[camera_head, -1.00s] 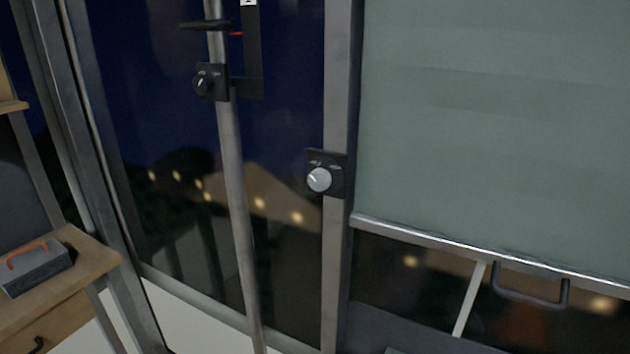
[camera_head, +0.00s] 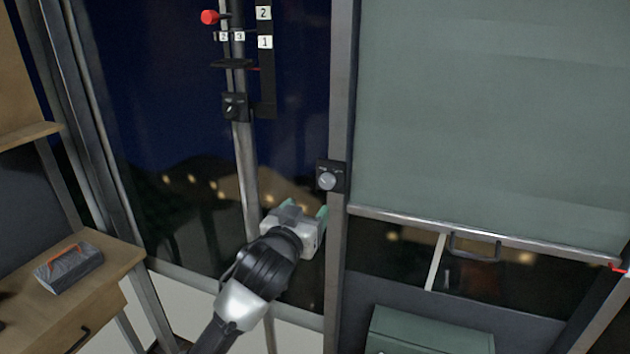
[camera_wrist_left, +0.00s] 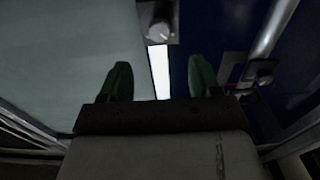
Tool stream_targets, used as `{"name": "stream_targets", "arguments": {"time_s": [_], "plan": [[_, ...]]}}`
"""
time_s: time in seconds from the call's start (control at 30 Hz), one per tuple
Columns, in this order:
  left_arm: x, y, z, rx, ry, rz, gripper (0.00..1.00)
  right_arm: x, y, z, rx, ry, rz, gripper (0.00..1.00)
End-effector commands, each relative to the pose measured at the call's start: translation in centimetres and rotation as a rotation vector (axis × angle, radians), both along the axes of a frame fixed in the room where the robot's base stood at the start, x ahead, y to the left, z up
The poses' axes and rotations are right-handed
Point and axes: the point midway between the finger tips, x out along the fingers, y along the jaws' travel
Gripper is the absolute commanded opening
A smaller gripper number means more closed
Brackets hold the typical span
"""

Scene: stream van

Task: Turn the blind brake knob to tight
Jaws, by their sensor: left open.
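The blind brake knob (camera_head: 327,181) is a round grey knob on a small dark plate, fixed to the metal post left of the pale green blind (camera_head: 490,110). It also shows at the top of the left wrist view (camera_wrist_left: 158,33), ahead of the fingers. My left gripper (camera_head: 305,208) is open, with green fingertips, just below and left of the knob. The fingers are apart from the knob, and nothing is between them. The knob's pointer and plate markings are too small to read now. My right gripper is not in view.
A pole (camera_head: 246,165) with a second, black knob (camera_head: 234,106) and a red-ended lever (camera_head: 210,17) stands left of the post. The blind's bottom bar has a handle (camera_head: 474,247). A toolbox (camera_head: 68,270) sits on a wooden cabinet (camera_head: 105,281). A green box (camera_head: 430,332) is lower right.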

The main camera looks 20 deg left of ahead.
Motion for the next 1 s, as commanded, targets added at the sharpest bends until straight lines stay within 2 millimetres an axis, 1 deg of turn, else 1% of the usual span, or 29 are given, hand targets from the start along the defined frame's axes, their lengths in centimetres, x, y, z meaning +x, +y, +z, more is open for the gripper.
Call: {"name": "stream_targets", "arguments": {"time_s": [0.03, 0.17, 0.37, 0.5, 0.6, 0.7, 0.83, 1.0], "plan": [[0.0, -0.1, 0.7, -0.001, -0.01, -0.001, 0.63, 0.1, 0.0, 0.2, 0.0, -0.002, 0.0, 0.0], [0.9, -0.1, 1.0, -0.002, -0.013, 0.0, 0.63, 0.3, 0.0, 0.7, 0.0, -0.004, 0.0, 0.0], [4.5, -0.2, 1.2, -0.001, -0.011, 0.001, 0.63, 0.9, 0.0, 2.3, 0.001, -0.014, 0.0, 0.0], [7.0, -0.3, 1.2, -0.002, -0.012, 0.0, 0.63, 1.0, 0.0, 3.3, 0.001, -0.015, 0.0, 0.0], [8.5, -0.3, 1.1, -0.001, -0.012, 0.0, 0.63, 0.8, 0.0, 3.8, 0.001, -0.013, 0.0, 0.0], [9.5, -0.4, 1.0, -0.002, -0.012, 0.0, 0.63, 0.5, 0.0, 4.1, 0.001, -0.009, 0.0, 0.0], [10.3, -0.4, 0.8, -0.001, -0.012, -0.001, 0.63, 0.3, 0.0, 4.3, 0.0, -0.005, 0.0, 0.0], [10.6, -0.4, 0.8, -0.001, -0.012, -0.001, 0.63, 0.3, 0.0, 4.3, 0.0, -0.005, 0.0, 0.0]]}}
